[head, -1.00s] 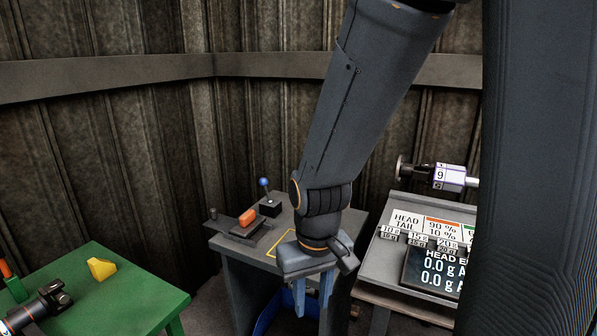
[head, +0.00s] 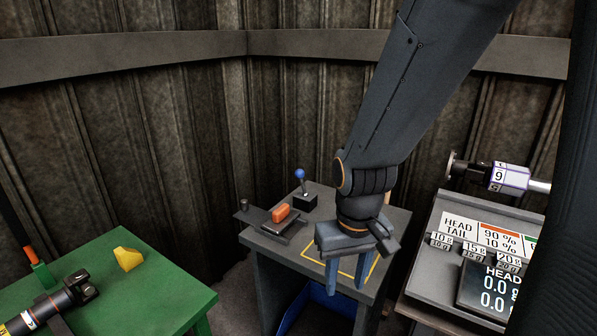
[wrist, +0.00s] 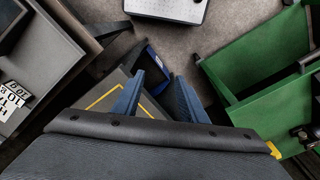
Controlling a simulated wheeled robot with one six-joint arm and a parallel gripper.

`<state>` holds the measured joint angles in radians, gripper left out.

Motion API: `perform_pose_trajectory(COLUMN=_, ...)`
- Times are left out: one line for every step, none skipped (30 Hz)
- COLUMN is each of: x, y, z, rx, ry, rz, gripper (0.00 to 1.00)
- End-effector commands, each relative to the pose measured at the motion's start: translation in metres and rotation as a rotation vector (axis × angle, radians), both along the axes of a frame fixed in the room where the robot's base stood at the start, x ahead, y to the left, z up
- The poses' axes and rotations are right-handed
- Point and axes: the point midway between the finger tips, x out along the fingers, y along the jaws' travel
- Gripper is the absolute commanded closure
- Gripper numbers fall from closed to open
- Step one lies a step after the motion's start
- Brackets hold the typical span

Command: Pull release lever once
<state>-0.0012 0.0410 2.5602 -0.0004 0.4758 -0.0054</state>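A small lever with a blue ball knob (head: 300,174) stands upright on a black base (head: 305,202) at the back of a grey stand (head: 270,248). An orange block (head: 281,213) sits on a dark plate just in front and left of it. My gripper (head: 346,282) points down near the stand's front right, by the yellow outlined square, to the right of and nearer than the lever. Its two blue fingers are spread, with nothing between them; the wrist view shows the same open gripper (wrist: 158,82). The lever is not visible in the wrist view.
A green table (head: 150,300) with a yellow block (head: 128,258) and a dark shaft part (head: 55,305) is at the left. A machine with a display (head: 490,285) and a shaft (head: 510,178) stands at the right. A blue bin (head: 300,305) is under the stand.

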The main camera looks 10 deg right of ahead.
Motion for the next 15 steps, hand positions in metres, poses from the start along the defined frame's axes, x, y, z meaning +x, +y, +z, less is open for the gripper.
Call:
perform_pose_trajectory(x=0.0001, y=0.0000, z=0.0000, rx=0.000, ry=0.000, rz=0.000, gripper=0.66)
perform_pose_trajectory(x=0.0001, y=0.0000, z=0.0000, rx=0.000, ry=0.000, rz=0.000, gripper=0.71)
perform_pose_trajectory(x=0.0001, y=0.0000, z=0.0000, rx=0.000, ry=0.000, rz=0.000, gripper=0.78)
perform_pose_trajectory(x=0.0001, y=0.0000, z=0.0000, rx=0.000, ry=0.000, rz=0.000, gripper=0.83)
perform_pose_trajectory(x=0.0001, y=0.0000, z=0.0000, rx=0.000, ry=0.000, rz=0.000, gripper=0.88)
perform_pose_trajectory(x=0.0001, y=0.0000, z=0.0000, rx=0.000, ry=0.000, rz=0.000, gripper=0.95)
perform_pose_trajectory(x=0.0001, y=0.0000, z=0.0000, rx=0.000, ry=0.000, rz=0.000, gripper=1.00)
perform_pose_trajectory(x=0.0001, y=0.0000, z=0.0000, rx=0.000, ry=0.000, rz=0.000, gripper=1.00)
perform_pose_trajectory(x=0.0001, y=0.0000, z=0.0000, rx=0.000, ry=0.000, rz=0.000, gripper=1.00)
perform_pose_trajectory(x=0.0001, y=0.0000, z=0.0000, rx=0.000, ry=0.000, rz=0.000, gripper=1.00)
perform_pose_trajectory(x=0.0001, y=0.0000, z=0.0000, rx=0.000, ry=0.000, rz=0.000, gripper=1.00)
perform_pose_trajectory(x=0.0001, y=0.0000, z=0.0000, rx=0.000, ry=0.000, rz=0.000, gripper=1.00)
perform_pose_trajectory(x=0.0001, y=0.0000, z=0.0000, rx=0.000, ry=0.000, rz=0.000, gripper=1.00)
perform_pose_trajectory(x=0.0002, y=0.0000, z=0.0000, rx=0.000, ry=0.000, rz=0.000, gripper=1.00)
perform_pose_trajectory(x=0.0002, y=0.0000, z=0.0000, rx=0.000, ry=0.000, rz=0.000, gripper=1.00)
